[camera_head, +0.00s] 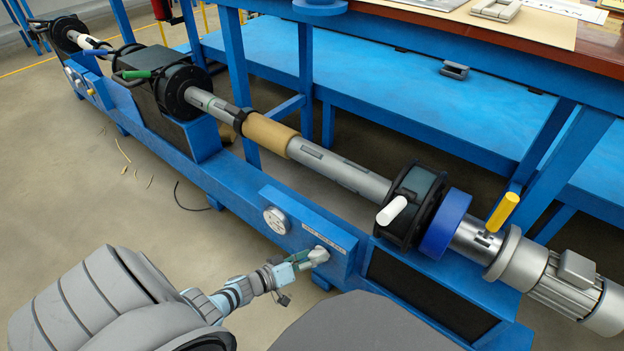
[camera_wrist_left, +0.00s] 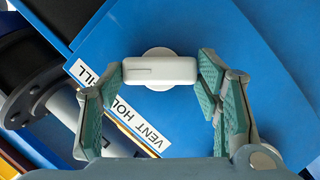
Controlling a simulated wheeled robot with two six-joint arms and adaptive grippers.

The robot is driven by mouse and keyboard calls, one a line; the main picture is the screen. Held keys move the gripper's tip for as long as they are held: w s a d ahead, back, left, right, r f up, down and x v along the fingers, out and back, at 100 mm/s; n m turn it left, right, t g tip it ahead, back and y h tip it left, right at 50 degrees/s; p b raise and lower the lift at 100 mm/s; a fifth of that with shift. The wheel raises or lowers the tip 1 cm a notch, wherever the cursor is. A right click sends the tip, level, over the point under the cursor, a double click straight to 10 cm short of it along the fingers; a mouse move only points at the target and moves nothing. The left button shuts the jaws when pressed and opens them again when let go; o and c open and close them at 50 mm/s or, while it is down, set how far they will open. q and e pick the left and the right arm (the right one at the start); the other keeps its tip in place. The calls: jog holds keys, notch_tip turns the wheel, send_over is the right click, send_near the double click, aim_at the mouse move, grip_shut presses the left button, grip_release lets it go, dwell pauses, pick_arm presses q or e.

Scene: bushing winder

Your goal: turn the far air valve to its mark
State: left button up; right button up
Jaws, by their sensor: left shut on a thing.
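My left gripper (camera_head: 303,261) reaches the blue panel at the lower middle and is shut on a white valve handle (camera_head: 319,255). In the left wrist view the handle (camera_wrist_left: 160,70) lies between the two teal finger pads of the gripper (camera_wrist_left: 160,82), nearly level in the picture. A white label (camera_wrist_left: 118,108) behind it reads FILL, HOLD and VENT at a slant, partly covered by the fingers. Another panel with a small valve (camera_head: 90,91) shows at the far upper left, with no gripper near it. My right gripper is not in view.
A round gauge (camera_head: 275,220) sits left of the held handle. Above runs a steel shaft (camera_head: 340,170) with a tan sleeve (camera_head: 270,137) and a blue ring (camera_head: 445,224). A white knob (camera_head: 391,211) and yellow handle (camera_head: 503,211) stick up at right. Floor at left is mostly clear.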

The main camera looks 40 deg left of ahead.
pick_arm(q)
jog(key=o, duration=1.2)
jog(key=shift+c, duration=0.2)
jog(key=shift+s, duration=0.1)
jog(key=v, duration=1.2)
